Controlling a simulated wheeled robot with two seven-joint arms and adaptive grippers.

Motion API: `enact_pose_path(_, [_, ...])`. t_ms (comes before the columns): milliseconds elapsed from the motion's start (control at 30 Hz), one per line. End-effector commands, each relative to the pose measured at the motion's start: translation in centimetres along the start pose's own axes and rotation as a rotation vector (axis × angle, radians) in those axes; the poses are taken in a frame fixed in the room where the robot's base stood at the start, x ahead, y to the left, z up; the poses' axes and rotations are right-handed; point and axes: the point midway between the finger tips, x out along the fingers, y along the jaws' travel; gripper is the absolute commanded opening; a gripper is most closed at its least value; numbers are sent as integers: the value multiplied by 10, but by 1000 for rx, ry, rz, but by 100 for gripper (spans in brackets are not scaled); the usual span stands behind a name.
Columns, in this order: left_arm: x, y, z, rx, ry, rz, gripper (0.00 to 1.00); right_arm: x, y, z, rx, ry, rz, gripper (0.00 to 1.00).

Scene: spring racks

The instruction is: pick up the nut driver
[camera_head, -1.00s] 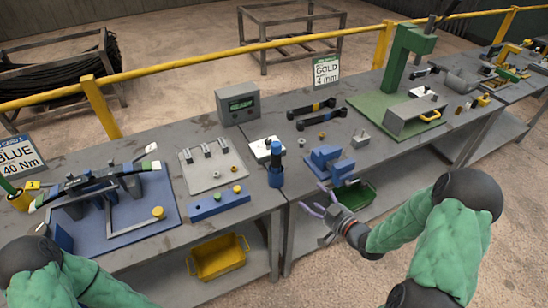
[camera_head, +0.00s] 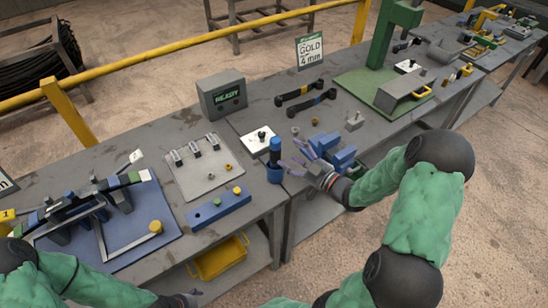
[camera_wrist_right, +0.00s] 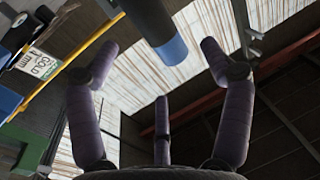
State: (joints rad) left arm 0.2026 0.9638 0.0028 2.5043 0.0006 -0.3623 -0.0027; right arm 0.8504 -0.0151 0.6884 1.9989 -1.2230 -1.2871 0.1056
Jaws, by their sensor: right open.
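The nut driver (camera_head: 275,150) looks like a blue upright tool with a dark upper part, standing in a blue round holder (camera_head: 274,174) near the table's front edge. My right gripper (camera_head: 290,164) is just right of it, fingers spread and pointing towards it. In the right wrist view a blue and dark cylinder (camera_wrist_right: 155,28), apparently the nut driver, shows beyond the open fingers (camera_wrist_right: 160,62), with nothing between them. My left gripper (camera_head: 188,299) shows only partly at the bottom edge; its fingers are unclear.
A blue fixture (camera_head: 325,142) stands close behind and right of my right gripper. A white plate (camera_head: 255,146) with a small knob lies behind the holder. A blue block with buttons (camera_head: 218,208) lies to the left. A yellow bin (camera_head: 220,257) is below the tabletop.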

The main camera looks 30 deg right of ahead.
Motion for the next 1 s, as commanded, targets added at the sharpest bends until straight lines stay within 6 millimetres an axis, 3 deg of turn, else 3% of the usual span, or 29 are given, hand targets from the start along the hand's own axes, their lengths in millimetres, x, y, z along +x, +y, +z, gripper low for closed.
enact_pose_path(267, [3,-1,-1,0,1,0,75,21,0,1,1,0,-1,80])
enact_pose_path(600, [11,-4,-1,0,2,0,75,64,1,3,0,0,-1,80])
enact_pose_path(933, [11,-4,-1,0,2,0,75,70,2,3,1,-1,1,80])
enact_pose_path(1000, [11,-4,-1,0,2,0,75,69,2,3,1,-1,1,61])
